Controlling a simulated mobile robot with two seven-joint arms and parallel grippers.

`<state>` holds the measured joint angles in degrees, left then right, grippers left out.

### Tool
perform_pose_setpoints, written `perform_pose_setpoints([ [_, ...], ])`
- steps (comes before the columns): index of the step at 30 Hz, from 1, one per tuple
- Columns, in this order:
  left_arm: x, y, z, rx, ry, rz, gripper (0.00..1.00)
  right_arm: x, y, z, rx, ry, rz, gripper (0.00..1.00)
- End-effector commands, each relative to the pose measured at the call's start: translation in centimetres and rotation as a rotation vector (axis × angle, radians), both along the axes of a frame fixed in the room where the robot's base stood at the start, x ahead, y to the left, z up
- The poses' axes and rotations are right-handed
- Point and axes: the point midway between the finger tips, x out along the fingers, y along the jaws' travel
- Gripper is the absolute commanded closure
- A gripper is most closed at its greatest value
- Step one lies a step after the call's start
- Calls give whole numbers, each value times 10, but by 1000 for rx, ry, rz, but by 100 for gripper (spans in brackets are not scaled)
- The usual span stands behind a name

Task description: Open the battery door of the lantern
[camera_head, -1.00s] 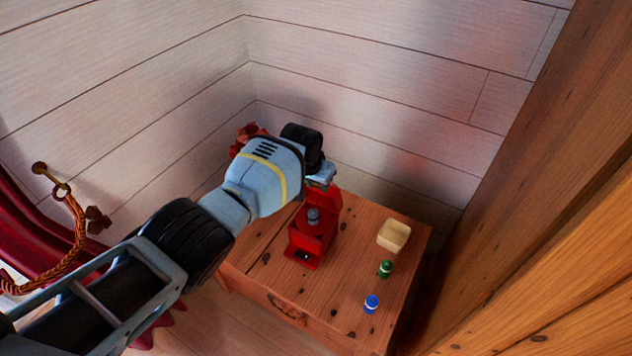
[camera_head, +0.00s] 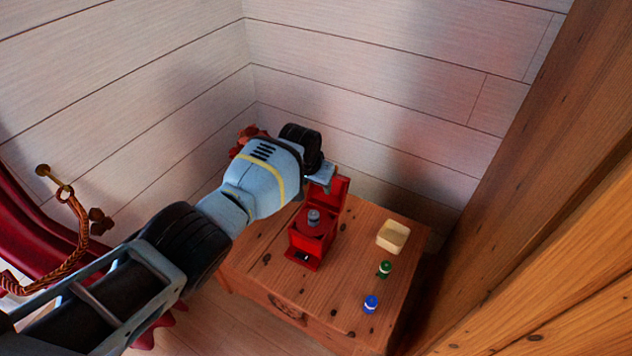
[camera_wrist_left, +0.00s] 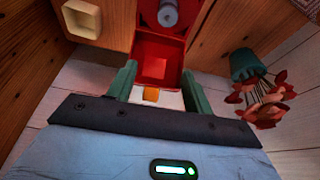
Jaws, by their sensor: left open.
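The red lantern (camera_head: 309,239) lies on the wooden cabinet. Its red door (camera_head: 341,188) stands raised at the far end, away from the lantern's body. A grey knob-like cylinder (camera_head: 313,216) shows in the lantern; it also appears at the top of the left wrist view (camera_wrist_left: 167,14). My left gripper (camera_head: 324,176) is just at the raised door. In the left wrist view its green fingers (camera_wrist_left: 158,88) are apart, with the red door panel (camera_wrist_left: 154,67) ahead and a small orange tab (camera_wrist_left: 151,94) between them. Whether they touch the door cannot be told. My right gripper is not in view.
A cream tray (camera_head: 393,236), a green small canister (camera_head: 384,269) and a blue one (camera_head: 371,304) are on the right of the cabinet top (camera_head: 345,270). A potted red plant (camera_wrist_left: 245,66) stands close beside the gripper. Plank walls enclose the corner behind.

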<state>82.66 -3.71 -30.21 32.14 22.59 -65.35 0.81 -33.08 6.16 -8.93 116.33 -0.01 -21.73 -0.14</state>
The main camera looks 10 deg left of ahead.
Motion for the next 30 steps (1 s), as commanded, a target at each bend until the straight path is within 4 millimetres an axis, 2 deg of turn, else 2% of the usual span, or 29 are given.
perform_pose_setpoints([
  [1,0,1,14,0,-8,0,49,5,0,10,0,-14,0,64],
  [9,-13,5,53,-1,-11,1,49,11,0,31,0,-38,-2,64],
  [15,-19,7,65,-2,-8,0,49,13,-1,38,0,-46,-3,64],
  [24,-21,7,64,0,-4,0,49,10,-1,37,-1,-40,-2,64],
  [27,-20,9,63,-1,-2,3,61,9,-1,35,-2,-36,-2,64],
  [30,-19,19,57,-1,15,24,74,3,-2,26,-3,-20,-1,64],
])
